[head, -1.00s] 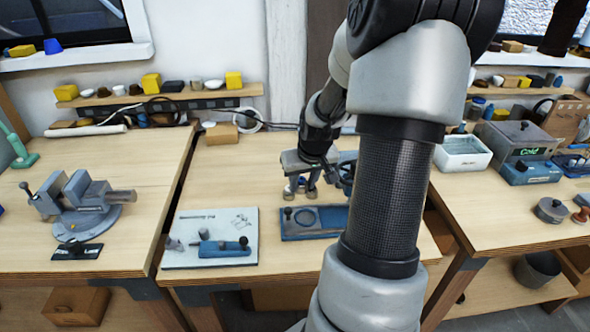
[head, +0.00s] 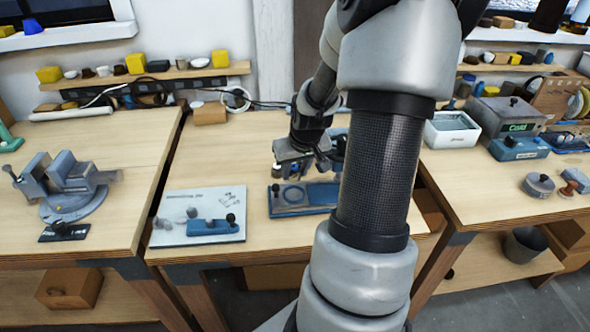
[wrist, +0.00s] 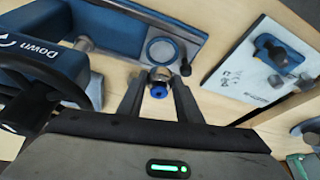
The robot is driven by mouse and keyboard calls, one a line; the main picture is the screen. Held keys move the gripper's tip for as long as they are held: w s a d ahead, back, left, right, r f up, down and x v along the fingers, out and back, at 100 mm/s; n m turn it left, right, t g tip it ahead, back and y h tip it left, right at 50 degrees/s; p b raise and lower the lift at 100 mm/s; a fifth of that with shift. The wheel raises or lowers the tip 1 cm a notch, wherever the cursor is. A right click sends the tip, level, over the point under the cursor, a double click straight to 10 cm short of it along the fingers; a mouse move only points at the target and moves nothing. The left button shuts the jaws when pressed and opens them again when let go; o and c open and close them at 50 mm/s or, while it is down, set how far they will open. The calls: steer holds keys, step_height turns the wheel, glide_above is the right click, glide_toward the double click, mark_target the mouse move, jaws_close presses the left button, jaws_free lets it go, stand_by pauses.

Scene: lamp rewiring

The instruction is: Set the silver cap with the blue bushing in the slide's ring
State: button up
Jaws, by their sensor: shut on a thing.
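My gripper (wrist: 157,98) is shut on the silver cap (wrist: 161,75), with the blue bushing (wrist: 158,91) showing between the two fingers in the wrist view. In the head view my gripper (head: 290,172) is over the table, just behind the blue slide (head: 320,192). The slide's ring (head: 292,196) is at the left part of the slide and looks empty. In the wrist view the ring (wrist: 148,51) lies just beyond the held cap, apart from it. A dark knob (wrist: 185,68) stands beside the ring. My arm hides the slide's right end in the head view.
A white board (head: 175,238) with a small blue fixture lies left of the slide. A blue device marked "Down" (wrist: 40,50) with a dark wheel stands close to my gripper. A grey vise (head: 65,185) is on the left table. Bare wood lies behind the slide.

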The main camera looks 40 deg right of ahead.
steer(key=shift+f+b, duration=2.3)
steer(key=shift+f, duration=0.85)
steer(key=o, duration=1.2)
steer(key=shift+f, duration=0.1)
steer(key=p+v, duration=0.5)
steer(key=v, duration=1.2)
steer(key=shift+r, duration=0.3)
steer(key=w+d+p+v, duration=0.1)
steer(key=p+v, duration=0.6)
steer(key=v, duration=0.1)
steer(key=shift+a+r+p, duration=0.3)
steer(key=shift+a+r, duration=0.05)
steer(key=shift+r, duration=0.25)
